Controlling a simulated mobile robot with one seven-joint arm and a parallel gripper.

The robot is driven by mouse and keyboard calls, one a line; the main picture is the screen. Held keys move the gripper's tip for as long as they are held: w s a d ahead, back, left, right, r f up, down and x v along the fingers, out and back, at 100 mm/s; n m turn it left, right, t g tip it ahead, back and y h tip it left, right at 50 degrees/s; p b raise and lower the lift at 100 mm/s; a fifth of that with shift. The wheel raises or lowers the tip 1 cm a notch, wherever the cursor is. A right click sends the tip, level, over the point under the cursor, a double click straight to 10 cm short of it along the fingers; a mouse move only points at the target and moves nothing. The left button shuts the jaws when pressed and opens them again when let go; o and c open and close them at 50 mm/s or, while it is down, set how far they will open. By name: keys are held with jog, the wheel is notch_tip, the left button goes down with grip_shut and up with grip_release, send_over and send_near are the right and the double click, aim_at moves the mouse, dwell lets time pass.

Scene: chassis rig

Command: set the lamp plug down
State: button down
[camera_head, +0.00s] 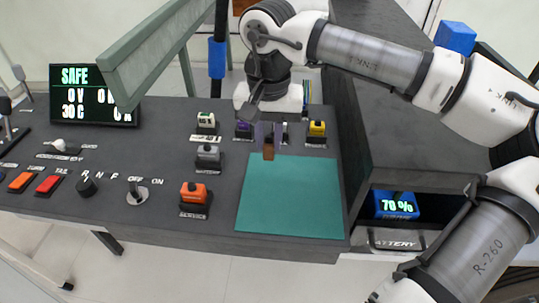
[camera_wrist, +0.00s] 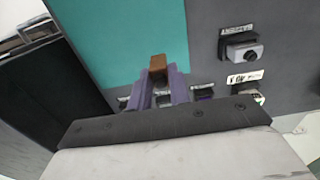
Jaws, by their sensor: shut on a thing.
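My gripper (camera_head: 268,145) is shut on a small brown block, which I take to be the lamp plug (camera_head: 268,154).
Grey (camera_head: 208,153), orange (camera_head: 194,192), white (camera_head: 206,119), purple (camera_head: 243,130) and yellow (camera_head: 317,128) plugs stand in sockets around the mat. A battery box (camera_head: 396,205) reads 70 %. A screen (camera_head: 75,90) reads SAFE. The rest of the mat is bare.

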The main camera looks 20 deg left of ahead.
aim_at(269, 156)
jog(key=shift+f, duration=2.6)
jog(key=shift+f, duration=0.25)
jog(key=c, duration=1.3)
grip_release()
jog(key=shift+r, duration=0.1)
jog(key=shift+r, duration=0.1)
notch_tip(269, 156, up, 12)
jog(key=shift+r, duration=0.1)
